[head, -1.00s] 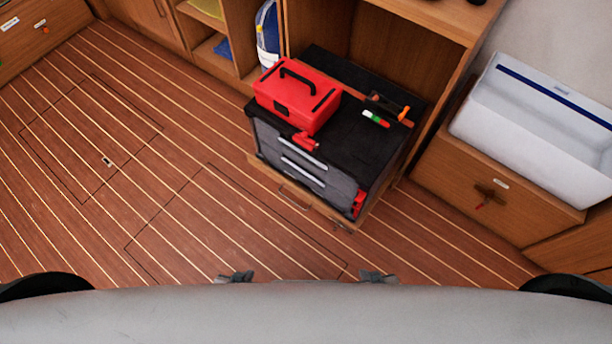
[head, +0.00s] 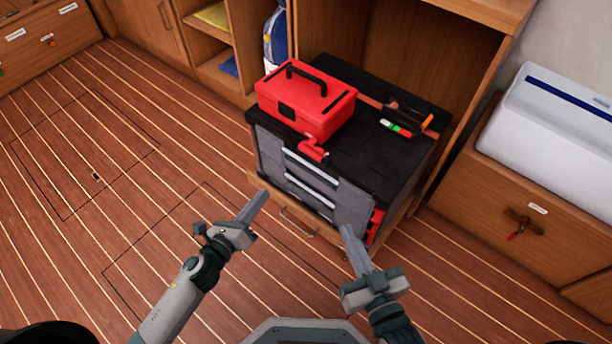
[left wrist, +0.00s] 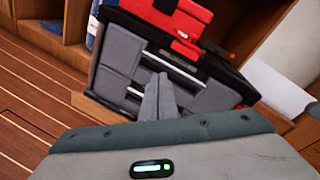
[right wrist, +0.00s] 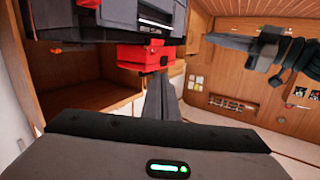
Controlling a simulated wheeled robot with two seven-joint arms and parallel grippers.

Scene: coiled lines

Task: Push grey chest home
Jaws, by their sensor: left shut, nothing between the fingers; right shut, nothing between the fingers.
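The grey chest (head: 270,150) has a black top, grey drawer fronts with pale handles and red parts at its lower right corner. It stands partly inside an open wooden cabinet bay, its front jutting out. My left gripper (head: 264,192) is shut and empty, pointing at the chest's lower left front. My right gripper (head: 345,228) is shut and empty, its tip in front of the chest's lower right front. I cannot tell whether either tip touches. The chest also shows in the left wrist view (left wrist: 115,55) and in the right wrist view (right wrist: 85,22).
A red toolbox (head: 305,95) sits on the chest, with a red item (head: 313,149) near the front edge and tools (head: 415,115) at right. A wooden ledge (head: 330,248) lies under the chest. A white bin (head: 550,130) stands right. The floor (head: 120,200) at left is clear.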

